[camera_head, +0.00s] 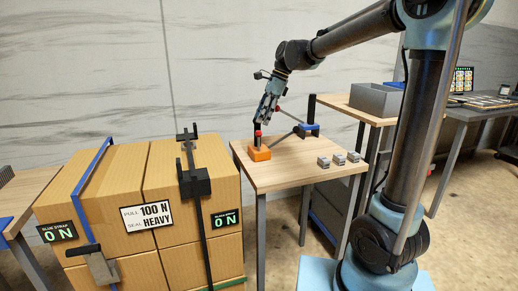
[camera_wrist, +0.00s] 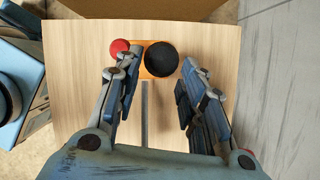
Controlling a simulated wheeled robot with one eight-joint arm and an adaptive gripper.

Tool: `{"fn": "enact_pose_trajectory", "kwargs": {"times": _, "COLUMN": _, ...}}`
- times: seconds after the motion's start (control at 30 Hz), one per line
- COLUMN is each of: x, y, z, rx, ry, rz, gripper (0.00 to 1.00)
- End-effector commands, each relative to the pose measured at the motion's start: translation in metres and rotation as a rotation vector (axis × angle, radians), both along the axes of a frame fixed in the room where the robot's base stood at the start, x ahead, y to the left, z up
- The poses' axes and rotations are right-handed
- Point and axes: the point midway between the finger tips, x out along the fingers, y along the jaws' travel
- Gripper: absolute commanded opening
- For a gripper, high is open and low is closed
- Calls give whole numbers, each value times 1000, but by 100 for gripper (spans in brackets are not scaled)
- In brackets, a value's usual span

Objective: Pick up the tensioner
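An orange-based tool (camera_head: 260,152) with a black upright handle and a red ball stands on the small wooden table (camera_head: 290,178). A blue-bodied tool (camera_head: 309,130) with a black upright post stands farther back right. No label tells me which is the tensioner. My gripper (camera_head: 264,112) points down at the orange-based tool. In the wrist view, my gripper (camera_wrist: 157,75) is open, with its fingers spread on either side of the black round handle top (camera_wrist: 161,59). The red ball (camera_wrist: 119,47) is by the left finger. Contact cannot be told.
Several small grey blocks (camera_head: 339,160) lie at the table's front right. Strapped cardboard boxes (camera_head: 150,190) stand left of the table. A grey bin (camera_head: 376,100) sits on another table behind. The table's front middle is clear.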

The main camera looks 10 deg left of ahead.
Motion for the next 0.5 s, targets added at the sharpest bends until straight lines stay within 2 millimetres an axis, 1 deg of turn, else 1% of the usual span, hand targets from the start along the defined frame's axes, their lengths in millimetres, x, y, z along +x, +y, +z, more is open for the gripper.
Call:
{"fn": "enact_pose_trajectory", "kwargs": {"times": 0.17, "x": -2, "y": 6, "z": -14, "rx": 0, "ry": 1, "rz": 1, "gripper": 37}}
{"fn": "enact_pose_trajectory", "kwargs": {"times": 0.3, "x": -5, "y": 13, "z": -34, "rx": 0, "ry": 0, "rz": 2, "gripper": 37}}
{"fn": "enact_pose_trajectory", "kwargs": {"times": 0.4, "x": -6, "y": 18, "z": -45, "rx": 0, "ry": 1, "rz": 1, "gripper": 37}}
{"fn": "enact_pose_trajectory", "kwargs": {"times": 0.5, "x": -7, "y": 20, "z": -52, "rx": 0, "ry": 1, "rz": 1, "gripper": 37}}
